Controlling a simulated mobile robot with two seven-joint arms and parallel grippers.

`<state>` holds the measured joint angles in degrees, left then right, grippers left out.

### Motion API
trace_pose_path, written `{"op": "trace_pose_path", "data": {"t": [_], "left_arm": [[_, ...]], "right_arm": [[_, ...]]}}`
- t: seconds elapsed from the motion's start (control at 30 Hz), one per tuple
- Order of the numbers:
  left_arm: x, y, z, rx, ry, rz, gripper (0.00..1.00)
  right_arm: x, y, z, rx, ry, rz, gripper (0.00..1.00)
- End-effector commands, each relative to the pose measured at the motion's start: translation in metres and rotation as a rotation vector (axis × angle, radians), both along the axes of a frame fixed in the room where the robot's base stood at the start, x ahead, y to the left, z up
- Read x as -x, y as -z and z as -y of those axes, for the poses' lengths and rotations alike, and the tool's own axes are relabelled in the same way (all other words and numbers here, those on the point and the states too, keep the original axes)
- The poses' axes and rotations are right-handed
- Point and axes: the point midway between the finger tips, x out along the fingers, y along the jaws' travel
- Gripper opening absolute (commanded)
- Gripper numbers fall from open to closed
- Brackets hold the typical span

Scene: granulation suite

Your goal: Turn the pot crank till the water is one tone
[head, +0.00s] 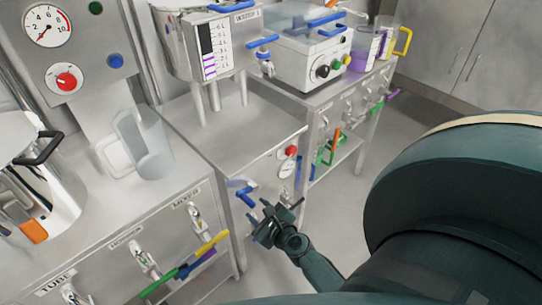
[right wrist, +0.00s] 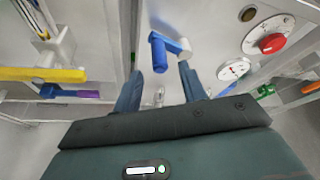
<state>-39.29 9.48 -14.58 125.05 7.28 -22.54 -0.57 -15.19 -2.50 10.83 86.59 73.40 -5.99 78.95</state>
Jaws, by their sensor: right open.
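A steel pot (head: 205,42) stands on legs on the middle cabinet; a scale with purple marks is on its front. The water inside it cannot be seen. A crank with a blue grip (head: 246,196) sticks out of the cabinet front below the pot. My right gripper (head: 272,216) is open and empty just in front of the crank, slightly below and to its right. In the right wrist view, the blue crank grip (right wrist: 159,53) shows ahead, in line with the gap between my open fingers (right wrist: 160,82). My left gripper is not in view.
A red knob (head: 291,150) and a small dial (head: 287,167) sit beside the crank. Left of it, a yellow handle (head: 212,243) sticks out from the cabinet front. A clear jug (head: 150,150) and a shiny pot stand on the left bench. Grey floor is free at right.

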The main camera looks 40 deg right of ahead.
Motion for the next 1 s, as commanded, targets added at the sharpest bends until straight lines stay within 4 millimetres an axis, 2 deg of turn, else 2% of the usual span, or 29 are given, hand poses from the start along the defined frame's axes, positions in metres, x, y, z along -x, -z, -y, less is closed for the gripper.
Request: {"op": "trace_pose_path", "data": {"t": [0.03, 0.2, 0.4, 0.53, 1.0], "left_arm": [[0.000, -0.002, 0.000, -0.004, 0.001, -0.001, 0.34], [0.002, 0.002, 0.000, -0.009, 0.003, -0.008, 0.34], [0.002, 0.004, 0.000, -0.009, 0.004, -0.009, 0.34], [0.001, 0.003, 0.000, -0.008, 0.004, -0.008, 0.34], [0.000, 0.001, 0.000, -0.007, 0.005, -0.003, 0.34]], "right_arm": [[0.014, -0.005, -0.001, -0.001, 0.001, -0.003, 0.42], [0.047, -0.017, -0.004, 0.000, 0.001, -0.002, 0.42], [0.070, -0.026, -0.006, -0.001, 0.000, 0.000, 0.42], [0.076, -0.028, -0.007, -0.001, 0.000, 0.000, 0.42], [0.076, -0.028, -0.007, -0.001, 0.000, 0.000, 0.42]]}}
